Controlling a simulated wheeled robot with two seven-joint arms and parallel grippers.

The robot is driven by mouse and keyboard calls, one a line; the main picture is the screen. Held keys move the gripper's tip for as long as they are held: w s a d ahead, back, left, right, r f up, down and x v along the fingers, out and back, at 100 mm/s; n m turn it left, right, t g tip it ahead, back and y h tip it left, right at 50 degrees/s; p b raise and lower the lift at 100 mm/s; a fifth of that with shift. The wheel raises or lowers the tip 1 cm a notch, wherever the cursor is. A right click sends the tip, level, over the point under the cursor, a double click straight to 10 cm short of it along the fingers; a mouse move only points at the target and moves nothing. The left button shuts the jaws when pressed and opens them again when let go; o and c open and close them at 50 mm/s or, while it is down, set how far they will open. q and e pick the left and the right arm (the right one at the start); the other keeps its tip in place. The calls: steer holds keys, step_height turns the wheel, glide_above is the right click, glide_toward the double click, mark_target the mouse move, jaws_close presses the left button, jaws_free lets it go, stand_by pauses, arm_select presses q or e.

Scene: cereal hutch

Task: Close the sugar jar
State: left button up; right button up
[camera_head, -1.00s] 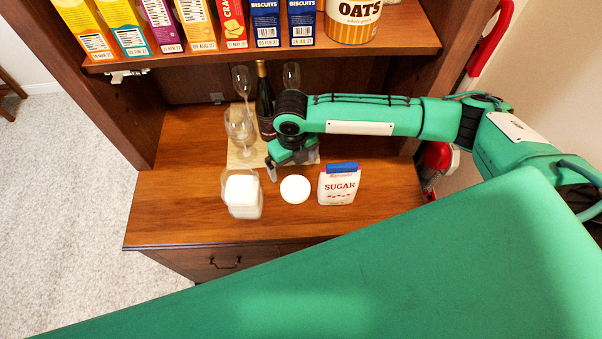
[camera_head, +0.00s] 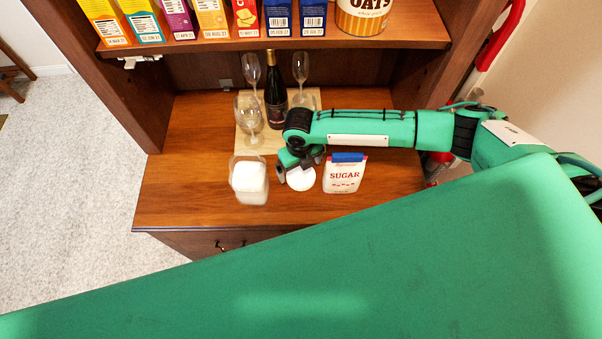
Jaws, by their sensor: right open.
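The sugar jar (camera_head: 248,190) is a clear, squarish container filled with white sugar, upright on the wooden counter. No lid sits on it. A round white lid (camera_head: 301,181) lies on the counter to the right of the jar. My right gripper (camera_head: 297,173) is open and directly over the lid, its fingers pointing down at it. The gripper hides the lid's back part. I cannot tell whether the fingers touch the lid. My left gripper is not in view.
A white sugar bag (camera_head: 343,176) with a blue clip stands close right of the lid. Wine glasses (camera_head: 248,118) and a dark bottle (camera_head: 275,95) stand on a board behind. A shelf of boxes (camera_head: 268,43) hangs above. The counter's front is clear.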

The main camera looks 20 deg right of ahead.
mark_target(301, 175)
steer(key=shift+f, duration=0.1)
steer(key=shift+f, duration=0.15)
steer(key=f, duration=0.1)
steer(key=f+p, duration=0.2)
steer(key=f, duration=0.1)
steer(key=shift+w+d, duration=0.2)
steer(key=shift+w, duration=0.15)
steer(key=shift+f, duration=0.45)
steer(key=c, duration=0.9)
